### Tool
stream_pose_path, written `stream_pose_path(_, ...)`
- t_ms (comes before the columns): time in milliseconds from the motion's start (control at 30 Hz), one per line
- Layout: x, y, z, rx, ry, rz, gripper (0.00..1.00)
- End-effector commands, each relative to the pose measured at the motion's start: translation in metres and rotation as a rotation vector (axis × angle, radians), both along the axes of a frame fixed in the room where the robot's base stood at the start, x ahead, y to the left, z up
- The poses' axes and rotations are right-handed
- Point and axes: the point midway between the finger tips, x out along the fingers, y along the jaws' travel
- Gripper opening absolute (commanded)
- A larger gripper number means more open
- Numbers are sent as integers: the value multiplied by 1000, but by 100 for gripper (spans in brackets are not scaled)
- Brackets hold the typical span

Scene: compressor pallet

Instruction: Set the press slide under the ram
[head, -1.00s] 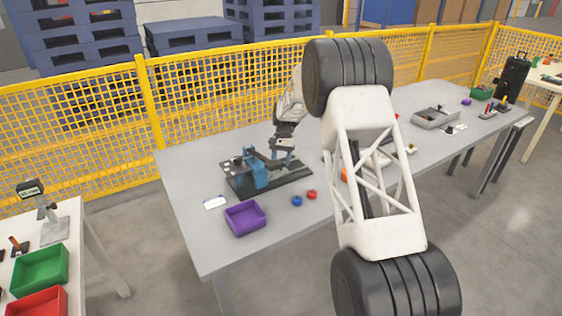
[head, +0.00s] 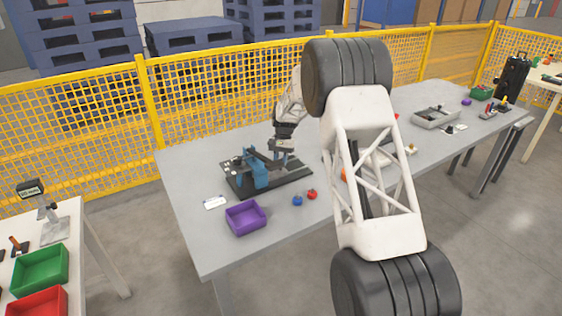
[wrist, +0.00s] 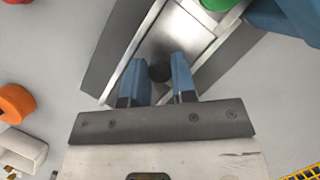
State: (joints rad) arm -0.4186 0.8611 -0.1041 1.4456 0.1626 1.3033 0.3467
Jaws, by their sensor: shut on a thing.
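The blue press (head: 258,172) stands on a dark base on the left part of the grey table. My gripper (head: 281,156) is low over the right side of that base. In the wrist view, my blue fingers (wrist: 159,62) are shut on a dark round knob (wrist: 159,73). The knob sits on the bright metal press slide (wrist: 178,38), which lies in a channel between grey rails. A blue part of the press (wrist: 290,18) shows at the top right, and a green round thing (wrist: 215,4) shows at the top edge. The ram's tip cannot be made out.
A purple bin (head: 246,218) stands in front of the press, with a small blue piece (head: 297,200) and a red piece (head: 312,194) to its right. An orange ring (wrist: 15,103) lies left of my gripper. A yellow mesh fence (head: 210,95) runs behind.

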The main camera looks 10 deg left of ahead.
Motion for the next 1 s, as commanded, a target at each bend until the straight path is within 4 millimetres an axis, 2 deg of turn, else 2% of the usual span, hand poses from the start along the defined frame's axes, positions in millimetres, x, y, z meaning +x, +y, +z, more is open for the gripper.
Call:
stream_pose_path(300, -21, 21, 0, 0, 0, 1, 0)
stream_pose_path(633, -24, 24, -1, 0, 3, 2, 0)
stream_pose_path(667, -24, 25, -1, 0, 3, 2, 28)
stream_pose_path(800, -24, 24, -1, 0, 3, 2, 50)
stream_pose_path(1000, -23, 23, 0, -1, 2, 1, 50)
